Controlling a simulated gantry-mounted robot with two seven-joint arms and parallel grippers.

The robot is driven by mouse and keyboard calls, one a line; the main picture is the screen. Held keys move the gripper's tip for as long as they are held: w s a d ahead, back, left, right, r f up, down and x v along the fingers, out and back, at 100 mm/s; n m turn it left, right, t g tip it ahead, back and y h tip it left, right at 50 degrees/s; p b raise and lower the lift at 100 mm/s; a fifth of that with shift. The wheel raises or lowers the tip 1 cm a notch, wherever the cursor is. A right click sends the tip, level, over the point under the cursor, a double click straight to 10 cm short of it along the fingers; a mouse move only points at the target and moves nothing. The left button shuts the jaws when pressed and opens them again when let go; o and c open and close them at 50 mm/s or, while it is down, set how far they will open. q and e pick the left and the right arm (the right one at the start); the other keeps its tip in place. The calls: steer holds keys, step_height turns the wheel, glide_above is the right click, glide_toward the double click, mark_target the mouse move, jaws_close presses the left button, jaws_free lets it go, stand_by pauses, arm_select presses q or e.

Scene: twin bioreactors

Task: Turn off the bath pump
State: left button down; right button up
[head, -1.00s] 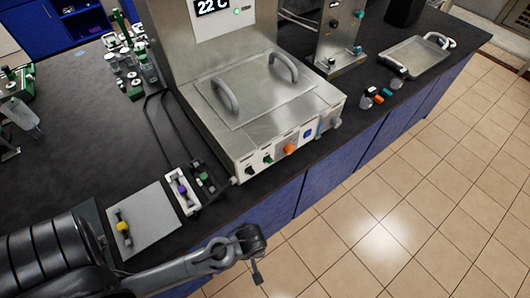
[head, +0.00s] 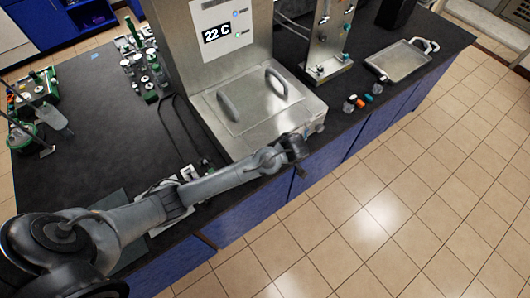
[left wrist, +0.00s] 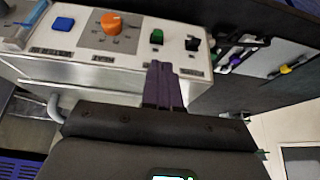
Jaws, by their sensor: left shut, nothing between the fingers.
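The metal bath (head: 255,122) with two lid handles stands on the bench below a panel reading 22 C (head: 217,33). My left arm hides most of its front controls in the head view. In the left wrist view its front panel (left wrist: 75,43) carries a blue button (left wrist: 63,24), an orange knob (left wrist: 111,23), a green switch (left wrist: 157,37) and a black switch (left wrist: 192,43). The labels are too blurred to read. My left gripper (left wrist: 160,68) is shut and empty, its tips just short of the green switch in the picture; contact is not visible. My right gripper is out of view.
A metal tray (head: 398,62) lies on the bench at the right, with small coloured parts (head: 361,102) near the front edge. A metal stand (head: 328,68) is beside the bath. Glassware (head: 143,70) stands behind at the left. The floor in front is clear.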

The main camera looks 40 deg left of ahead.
arm_select(q)
steer(key=shift+w+r, duration=0.2)
steer(key=shift+r, duration=0.2)
steer(key=shift+p+x, duration=0.65)
steer(key=shift+x, duration=4.35)
steer(key=shift+a, duration=0.1)
